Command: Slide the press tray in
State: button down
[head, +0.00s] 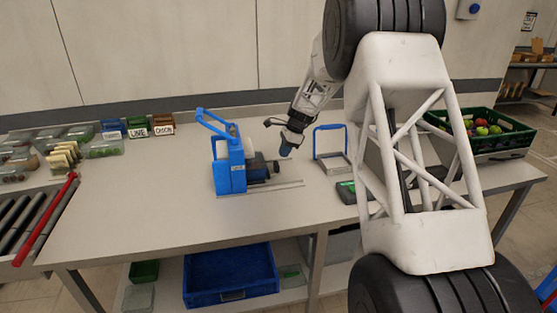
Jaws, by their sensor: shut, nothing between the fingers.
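A blue press (229,172) with a raised blue lever stands on the middle of the table. Its dark press tray (260,170) sticks out to the right of the press body, over thin rails that run further right along the tabletop. A small knob-like end shows on the tray's right side. My gripper (286,153) is shut and empty, just above and right of the tray. It appears apart from the tray, though the small view leaves the exact gap unclear. The inside of the press is hidden.
A blue-handled metal frame (332,160) stands right of my gripper. A green and dark device (347,191) lies nearby, partly behind my arm. A green crate of fruit (480,133) is at the right. Small labelled bins (138,131) and a roller conveyor (32,222) are left. The front tabletop is clear.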

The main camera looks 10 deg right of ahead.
jog(key=v, duration=0.6)
jog(key=c, duration=1.2)
grip_release()
jog(key=shift+o, duration=0.8)
jog(key=shift+a+f+n, duration=0.1)
jog(key=shift+a+n, duration=0.05)
jog(key=shift+n, duration=0.35)
jog(key=a+f+n+h, duration=0.1)
jog(key=n, duration=0.4)
jog(key=a+f+n+h, duration=0.1)
jog(key=a+n+h, duration=0.1)
jog(key=n, duration=0.4)
jog(key=a+f+n+h, duration=0.1)
jog(key=a+n, duration=0.1)
jog(key=n, duration=0.4)
jog(key=shift+w+f, duration=0.25)
jog(key=shift+w, duration=0.05)
jog(key=shift+f, duration=0.1)
